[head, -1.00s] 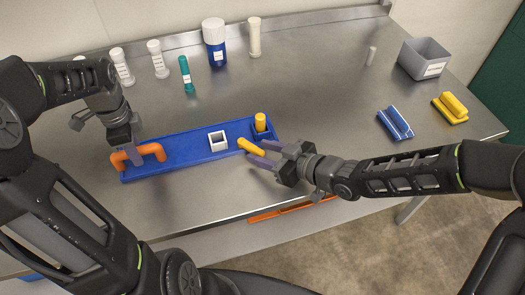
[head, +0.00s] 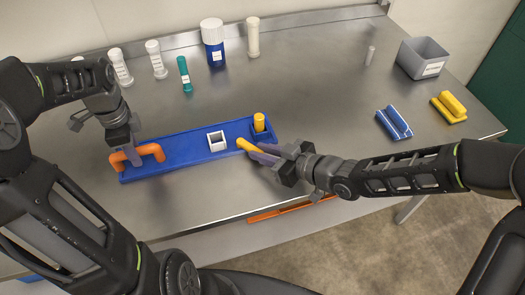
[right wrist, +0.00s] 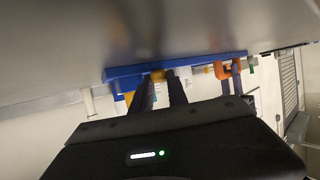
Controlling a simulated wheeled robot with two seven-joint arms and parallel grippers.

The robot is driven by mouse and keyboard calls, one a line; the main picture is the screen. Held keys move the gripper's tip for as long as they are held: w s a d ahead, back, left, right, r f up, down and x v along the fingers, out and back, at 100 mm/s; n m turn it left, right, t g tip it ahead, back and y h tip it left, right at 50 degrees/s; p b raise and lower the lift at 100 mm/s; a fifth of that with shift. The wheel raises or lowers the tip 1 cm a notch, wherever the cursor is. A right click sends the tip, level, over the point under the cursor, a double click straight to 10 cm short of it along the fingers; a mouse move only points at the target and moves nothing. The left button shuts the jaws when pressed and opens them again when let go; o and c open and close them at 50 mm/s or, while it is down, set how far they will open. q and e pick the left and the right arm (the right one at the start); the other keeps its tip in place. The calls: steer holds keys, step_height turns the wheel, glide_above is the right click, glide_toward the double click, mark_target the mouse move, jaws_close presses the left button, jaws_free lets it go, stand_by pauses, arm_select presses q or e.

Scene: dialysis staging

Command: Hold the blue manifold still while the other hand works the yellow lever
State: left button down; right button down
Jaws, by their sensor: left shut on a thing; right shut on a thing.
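The blue manifold (head: 185,150) is a long blue bar lying on the metal table. An orange handle (head: 154,150) stands at its left end. My left gripper (head: 131,158) is shut on that handle. The yellow lever (head: 245,145) sticks out near the manifold's right end, tilted toward my right arm. My right gripper (head: 259,152) is shut on the lever; its fingers hide part of it. In the right wrist view, the manifold (right wrist: 205,60) lies beyond the two dark fingers (right wrist: 161,88), with a bit of the yellow lever (right wrist: 157,75) between them and the orange handle (right wrist: 235,82) further right.
A white square socket (head: 217,141) and a yellow peg (head: 259,122) stand on the manifold. A grey bin (head: 424,60), a blue-white block (head: 394,123) and a yellow block (head: 449,107) are at right.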

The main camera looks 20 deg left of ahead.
steer(key=shift+s+a, duration=0.1)
stand_by(0.7)
